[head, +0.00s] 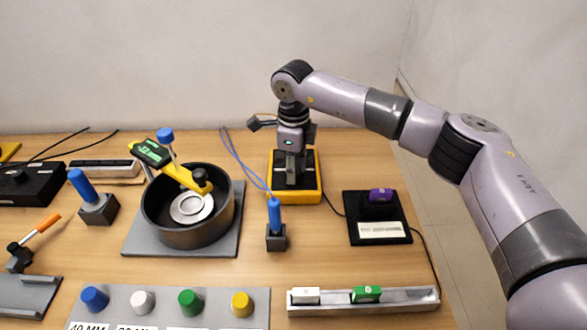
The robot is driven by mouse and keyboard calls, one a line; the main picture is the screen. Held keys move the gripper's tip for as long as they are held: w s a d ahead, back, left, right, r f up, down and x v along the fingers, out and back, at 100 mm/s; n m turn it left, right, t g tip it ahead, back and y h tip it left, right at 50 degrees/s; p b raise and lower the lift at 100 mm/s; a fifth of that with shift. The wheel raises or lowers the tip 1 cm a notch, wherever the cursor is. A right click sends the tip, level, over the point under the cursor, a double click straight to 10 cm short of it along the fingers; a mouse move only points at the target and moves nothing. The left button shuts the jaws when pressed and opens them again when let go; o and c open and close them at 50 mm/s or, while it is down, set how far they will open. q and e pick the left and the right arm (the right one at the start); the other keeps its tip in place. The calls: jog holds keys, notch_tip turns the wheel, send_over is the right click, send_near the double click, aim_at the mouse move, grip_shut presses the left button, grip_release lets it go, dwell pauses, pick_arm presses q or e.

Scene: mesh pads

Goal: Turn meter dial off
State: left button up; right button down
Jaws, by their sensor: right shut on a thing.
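The meter (308,196) is a yellow-framed box with a black face, and it sits toward the back of the table right of centre. My right gripper (291,172) points down over the meter's face, with its fingers shut on the meter dial. The fingers hide the dial, so its pointer and setting cannot be read. Blue leads (241,165) run near the meter's left side. My left gripper is not in view.
A dark pot (160,222) on a grey plate, with a yellow tool across it, stands left of the meter. A blue-handled probe (275,216) stands just in front. A black pad (350,226) with a purple-topped piece lies right. A tray (418,299) is at the front.

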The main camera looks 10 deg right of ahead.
jog(key=c, duration=1.2)
grip_release()
jog(key=shift+c, duration=0.2)
notch_tip(320, 180, up, 12)
jog(key=shift+r, duration=0.1)
